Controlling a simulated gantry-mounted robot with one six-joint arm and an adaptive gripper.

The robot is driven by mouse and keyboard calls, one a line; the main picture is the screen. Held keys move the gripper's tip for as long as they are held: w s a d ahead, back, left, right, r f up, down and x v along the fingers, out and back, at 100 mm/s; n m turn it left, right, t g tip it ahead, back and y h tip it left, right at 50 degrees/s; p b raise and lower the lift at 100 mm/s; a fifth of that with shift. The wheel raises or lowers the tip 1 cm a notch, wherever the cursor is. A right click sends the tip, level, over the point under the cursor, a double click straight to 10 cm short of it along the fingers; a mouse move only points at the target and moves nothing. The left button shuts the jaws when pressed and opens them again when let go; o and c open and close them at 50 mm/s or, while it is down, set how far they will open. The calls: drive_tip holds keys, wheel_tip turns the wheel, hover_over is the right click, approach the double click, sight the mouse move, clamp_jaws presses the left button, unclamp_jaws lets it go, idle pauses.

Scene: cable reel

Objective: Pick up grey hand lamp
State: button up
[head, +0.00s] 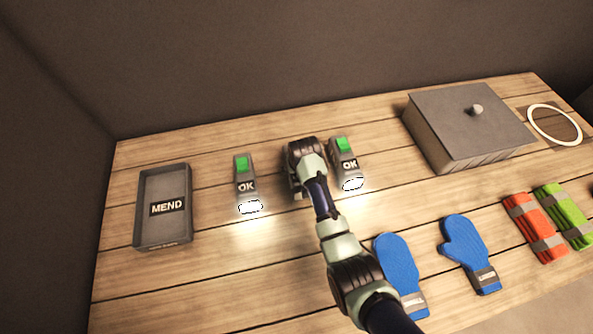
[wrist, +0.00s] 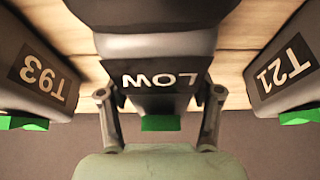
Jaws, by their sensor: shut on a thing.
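A grey hand lamp with a black "LOW" label (wrist: 155,48) fills the middle of the wrist view, with a green part below the label. My gripper (wrist: 160,100) has one finger on each side of this lamp and is shut on it. In the head view my gripper (head: 297,186) is low over the table between two other lamps, and my arm hides most or all of the held lamp. The left lamp (head: 246,187) and right lamp (head: 349,165) both read "OK", have green tops and glow at the near end. I cannot tell whether the held lamp touches the table.
In the wrist view, grey bodies marked "T93" (wrist: 40,72) and "T21" (wrist: 287,70) flank the held lamp closely. A "MEND" tray (head: 148,212) stands left. A lidded grey box (head: 440,112), ring (head: 531,115), blue mitts (head: 398,270) and red (head: 533,228) and green (head: 562,214) bundles lie right.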

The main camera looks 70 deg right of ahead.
drive_tip(key=shift+c, duration=1)
wheel_tip(320, 180, up, 20)
drive_tip(key=p, duration=0.9)
